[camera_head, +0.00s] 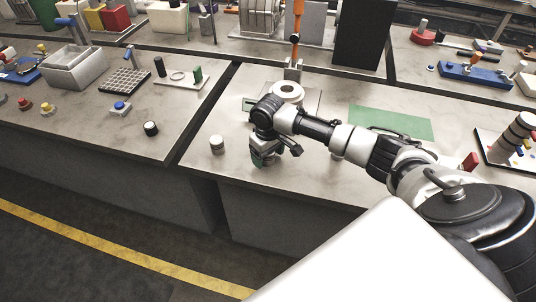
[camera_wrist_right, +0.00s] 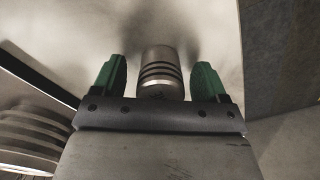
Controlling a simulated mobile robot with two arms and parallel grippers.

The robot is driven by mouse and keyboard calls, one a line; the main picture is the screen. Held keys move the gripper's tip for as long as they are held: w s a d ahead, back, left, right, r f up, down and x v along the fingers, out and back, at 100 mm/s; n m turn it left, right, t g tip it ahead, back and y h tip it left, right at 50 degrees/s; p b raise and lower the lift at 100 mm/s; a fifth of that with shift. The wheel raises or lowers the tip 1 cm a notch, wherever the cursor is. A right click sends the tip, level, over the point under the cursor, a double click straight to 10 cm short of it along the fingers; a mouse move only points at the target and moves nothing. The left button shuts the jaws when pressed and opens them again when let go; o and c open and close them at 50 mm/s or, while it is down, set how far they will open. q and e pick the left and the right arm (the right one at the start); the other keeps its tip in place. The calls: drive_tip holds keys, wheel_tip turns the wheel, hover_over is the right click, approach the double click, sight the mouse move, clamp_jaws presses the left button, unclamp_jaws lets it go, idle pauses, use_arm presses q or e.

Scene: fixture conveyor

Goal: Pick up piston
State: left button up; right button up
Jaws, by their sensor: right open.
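The piston (camera_wrist_right: 160,72) is a grey metal cylinder with dark ring grooves. In the right wrist view it stands between the two green fingers of my right gripper (camera_wrist_right: 160,78), with a gap on each side. The gripper is open and holds nothing. In the head view my right gripper (camera_head: 264,157) hangs low over the front part of the middle bench. A small grey cylinder (camera_head: 217,145) stands on the bench to its left. I cannot tell whether it is the piston between the fingers. My left gripper is not in view.
A white ring-shaped part (camera_head: 288,92) stands behind my right gripper. A green mat (camera_head: 392,122) lies on the bench to the right. An orange upright tool (camera_head: 297,35) rises at the back.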

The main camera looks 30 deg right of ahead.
drive_tip(key=c, duration=1.2)
drive_tip(key=shift+c, duration=0.4)
drive_tip(key=shift+r, duration=0.1)
